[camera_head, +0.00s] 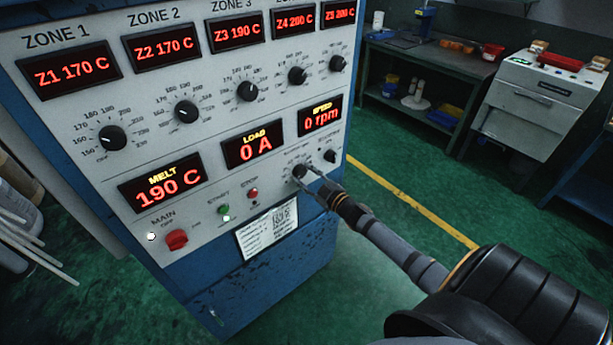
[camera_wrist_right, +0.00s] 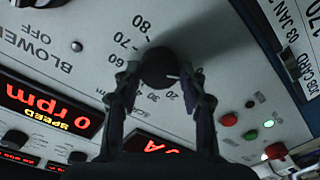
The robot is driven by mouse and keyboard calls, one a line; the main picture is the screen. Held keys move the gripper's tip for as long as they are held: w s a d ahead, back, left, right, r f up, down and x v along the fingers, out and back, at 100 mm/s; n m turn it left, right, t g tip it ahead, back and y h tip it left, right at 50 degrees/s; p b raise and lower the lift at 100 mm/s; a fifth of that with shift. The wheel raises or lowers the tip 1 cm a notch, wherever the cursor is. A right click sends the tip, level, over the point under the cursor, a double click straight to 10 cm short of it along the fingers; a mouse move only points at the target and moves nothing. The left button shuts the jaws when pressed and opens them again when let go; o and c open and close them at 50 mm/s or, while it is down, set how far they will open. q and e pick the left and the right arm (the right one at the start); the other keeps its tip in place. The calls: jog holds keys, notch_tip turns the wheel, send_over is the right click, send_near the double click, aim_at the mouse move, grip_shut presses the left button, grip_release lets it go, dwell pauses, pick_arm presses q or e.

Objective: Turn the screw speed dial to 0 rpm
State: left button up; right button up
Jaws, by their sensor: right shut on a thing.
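The screw speed dial (camera_head: 300,171) is a small black knob on the grey panel, right of the red stop button. My right gripper (camera_head: 309,187) reaches it from the lower right and is shut on it. In the right wrist view the dial (camera_wrist_right: 159,66) sits between the two fingertips of my right gripper (camera_wrist_right: 162,80). Its white pointer mark faces right, near the low end of the printed scale; the exact number is hard to tell. The speed display (camera_head: 320,114) reads 0 rpm; it also shows in the right wrist view (camera_wrist_right: 46,109). My left gripper is out of view.
The blower knob (camera_head: 330,156) is close to the right of the dial. The load display (camera_head: 253,145) reads 0 A. The green start button (camera_head: 224,211), red stop button (camera_head: 252,194) and red main switch (camera_head: 176,239) lie to the left.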

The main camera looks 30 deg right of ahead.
jog(key=shift+n, duration=0.4)
jog(key=o, duration=1.2)
jog(key=shift+c, duration=0.2)
jog(key=s+d, duration=0.1)
jog(key=s, duration=1.1)
jog(key=shift+d+r, duration=0.15)
